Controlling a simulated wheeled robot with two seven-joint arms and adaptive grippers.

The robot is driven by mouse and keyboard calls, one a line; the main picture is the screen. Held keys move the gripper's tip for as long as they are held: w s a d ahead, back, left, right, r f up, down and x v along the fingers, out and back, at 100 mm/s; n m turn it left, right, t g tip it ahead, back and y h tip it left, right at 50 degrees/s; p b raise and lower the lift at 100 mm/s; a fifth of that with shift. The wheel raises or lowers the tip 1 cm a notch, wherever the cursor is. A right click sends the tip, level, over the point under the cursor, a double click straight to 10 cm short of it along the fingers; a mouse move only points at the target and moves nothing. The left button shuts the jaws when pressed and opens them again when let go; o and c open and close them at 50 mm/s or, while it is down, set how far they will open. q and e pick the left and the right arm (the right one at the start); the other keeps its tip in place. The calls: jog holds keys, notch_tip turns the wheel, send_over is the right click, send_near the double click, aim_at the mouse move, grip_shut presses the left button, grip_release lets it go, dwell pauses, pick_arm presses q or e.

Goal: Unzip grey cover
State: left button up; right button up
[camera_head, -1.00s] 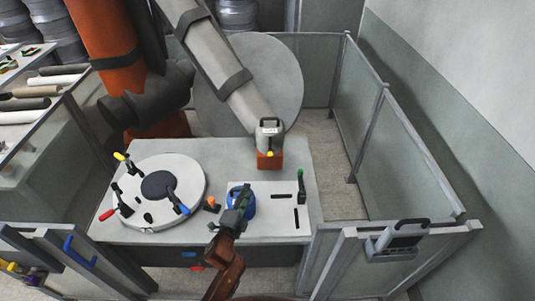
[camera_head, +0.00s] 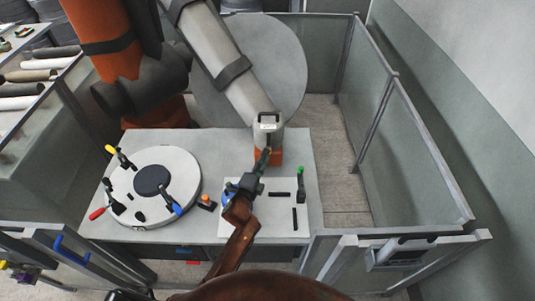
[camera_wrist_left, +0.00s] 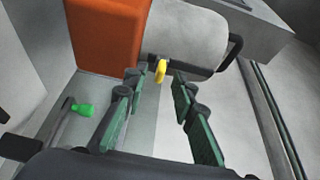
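The grey cover (camera_head: 222,70) is a long sleeve around the big robot arm beyond the table, with dark straps across it. In the left wrist view a yellow ring-shaped pull (camera_wrist_left: 160,70) hangs at the near end of the grey cover (camera_wrist_left: 188,32). My left gripper (camera_head: 264,156) reaches up in front of that end and hides the pull in the head view. In the wrist view its green-padded fingers (camera_wrist_left: 157,88) are apart, with the pull just beyond and between the tips, apparently untouched. My right gripper is not in view.
A round white mould (camera_head: 183,197) with several clamps lies left on the table (camera_head: 225,142). A green-topped clamp (camera_head: 301,184) and black bars stand right of my arm; a blue object (camera_head: 228,194) is partly hidden. Glass-panelled fencing (camera_head: 415,150) bounds the right side.

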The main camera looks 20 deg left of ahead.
pick_arm(q)
jog(key=shift+w+d, duration=0.15)
jog(key=shift+w, duration=0.95)
grip_shut()
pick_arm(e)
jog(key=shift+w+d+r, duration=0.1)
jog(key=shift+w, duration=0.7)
